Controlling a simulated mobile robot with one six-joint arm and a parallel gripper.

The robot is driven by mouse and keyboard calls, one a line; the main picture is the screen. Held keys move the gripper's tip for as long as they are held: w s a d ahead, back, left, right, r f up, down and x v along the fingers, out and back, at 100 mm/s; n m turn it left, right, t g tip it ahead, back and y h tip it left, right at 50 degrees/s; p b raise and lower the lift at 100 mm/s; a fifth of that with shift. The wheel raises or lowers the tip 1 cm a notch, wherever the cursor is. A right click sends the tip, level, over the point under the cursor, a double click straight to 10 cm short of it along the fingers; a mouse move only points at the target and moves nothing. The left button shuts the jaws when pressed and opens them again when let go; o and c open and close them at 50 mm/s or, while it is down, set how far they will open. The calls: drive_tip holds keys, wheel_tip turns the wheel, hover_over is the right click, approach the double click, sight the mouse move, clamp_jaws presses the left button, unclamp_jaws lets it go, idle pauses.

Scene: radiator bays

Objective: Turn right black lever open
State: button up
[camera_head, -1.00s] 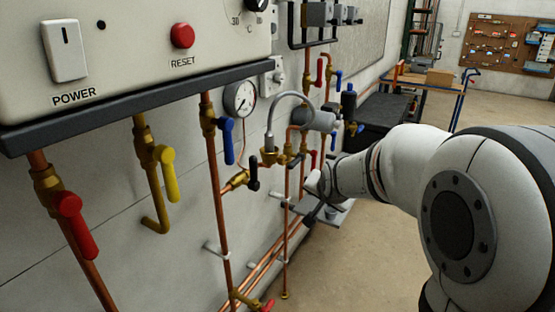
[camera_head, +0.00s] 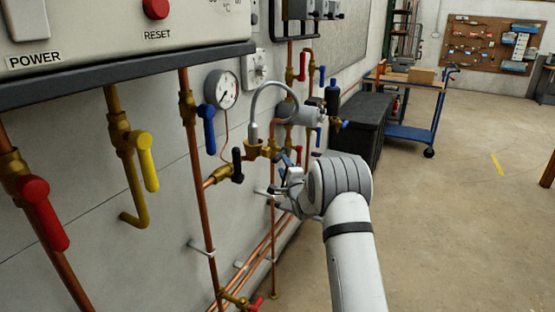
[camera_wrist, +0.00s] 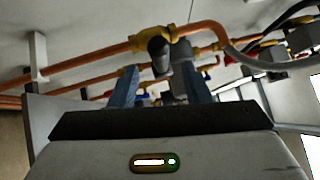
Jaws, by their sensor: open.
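A black lever (camera_head: 237,165) hangs roughly upright on a brass valve (camera_head: 220,174), on a copper pipe branch right of the blue lever. In the wrist view the black lever (camera_wrist: 158,48) shows nearly end-on below a brass valve body (camera_wrist: 152,38). My gripper (camera_head: 283,176) is to the right of the lever in the head view, partly hidden by my own wrist. In the wrist view my gripper (camera_wrist: 160,72) is open, with the lever ahead between the lines of its two fingers. I see no clear contact.
Red (camera_head: 45,215), yellow (camera_head: 148,160) and blue (camera_head: 209,128) levers hang on pipes to the left. A grey curved hose (camera_head: 270,88) and a gauge (camera_head: 221,88) are close above. Several more valves stand behind my gripper. The floor (camera_head: 440,210) at right is open.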

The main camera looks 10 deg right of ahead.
sight(279, 157)
drive_tip(key=shift+x, duration=3.15)
drive_tip(key=shift+c, duration=0.5)
clamp_jaws()
